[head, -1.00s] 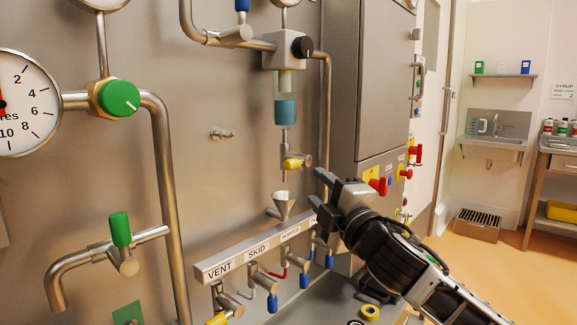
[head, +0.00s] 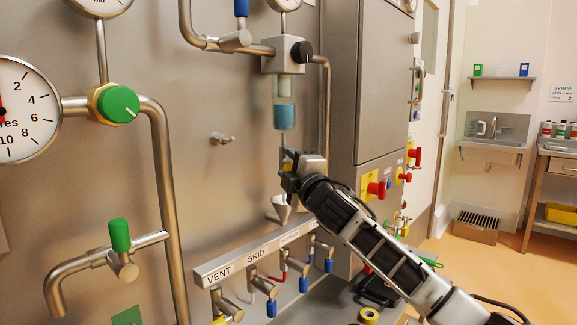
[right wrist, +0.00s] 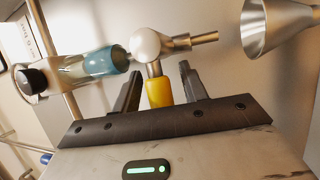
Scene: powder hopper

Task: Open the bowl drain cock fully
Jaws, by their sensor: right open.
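The bowl drain cock sits below the clear bowl with blue liquid (head: 285,117). In the head view my right gripper (head: 288,169) covers the cock. In the right wrist view the cock shows as a pale round body (right wrist: 151,45) with a metal spout and a yellow handle (right wrist: 159,92). The handle stands between the two fingers of my right gripper (right wrist: 160,72), which are open with a gap on both sides. The bowl also shows in the right wrist view (right wrist: 105,61). My left gripper is not in view.
A metal funnel (head: 282,207) is just below the gripper; it also shows in the right wrist view (right wrist: 272,24). A labelled manifold bar (head: 235,266) with blue-handled valves runs lower down. A steel cabinet (head: 372,90) with red knobs stands to the right.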

